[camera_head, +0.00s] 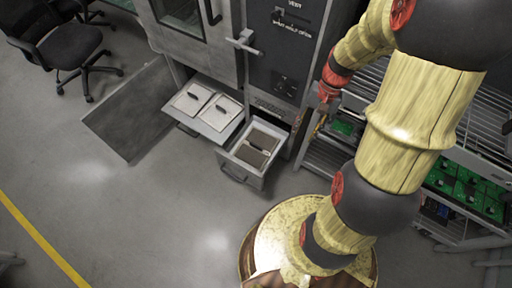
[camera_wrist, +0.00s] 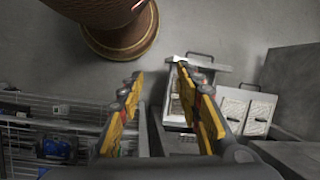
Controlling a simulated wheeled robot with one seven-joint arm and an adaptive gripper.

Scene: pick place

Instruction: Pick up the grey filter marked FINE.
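Two pale filters with dark handles, the left one (camera_head: 192,98) and the right one (camera_head: 220,112), lie side by side in a pulled-out drawer. A darker grey-brown filter (camera_head: 263,140) lies in the second drawer, to the right and nearer; I cannot tell if it is one piece or two. No FINE marking is legible. The pale filters also show in the wrist view (camera_wrist: 234,106). My gripper (camera_wrist: 158,74) is open and empty, its yellow fingers apart. In the wrist view its right finger partly hides the nearer drawer. The fingers are apart from the filters.
The left drawer (camera_head: 185,131) and right drawer (camera_head: 236,170) stick out from a grey machine (camera_head: 205,55). Its low door (camera_head: 130,115) stands open at left. A wire rack with green boards (camera_head: 465,185) stands at right. Office chairs (camera_head: 70,45) are at upper left. The floor before the drawers is clear.

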